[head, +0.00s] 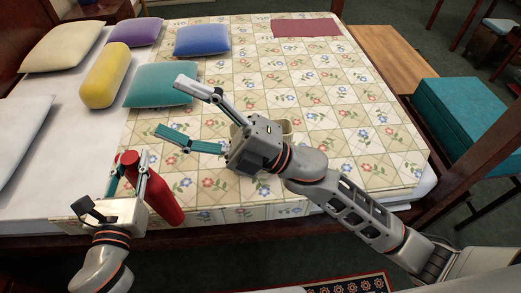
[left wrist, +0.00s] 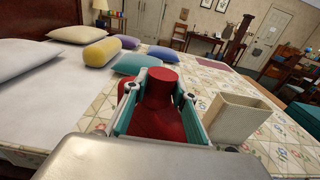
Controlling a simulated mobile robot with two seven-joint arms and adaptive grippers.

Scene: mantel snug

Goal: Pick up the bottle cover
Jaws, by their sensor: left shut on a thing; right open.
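The red bottle-shaped cover (head: 165,200) stands tilted at the near edge of the bed, with its narrow neck toward the upper left. My left gripper (head: 129,165) is shut on its neck, with one finger on each side. In the left wrist view the red cover (left wrist: 160,90) fills the space between the teal-padded fingers, and its flat round top is clear of them. Its lower end is hidden there by the wrist housing. I cannot tell whether it still touches the bed. My right gripper (head: 172,107) is open and empty above the quilt, its fingers pointing left.
An open beige box (left wrist: 238,115) stands on the patterned quilt (head: 370,150), partly behind my right gripper. Teal (head: 160,85), yellow (head: 105,77), blue (head: 202,39) and other pillows lie farther back. A teal-topped bench (head: 470,110) stands at right.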

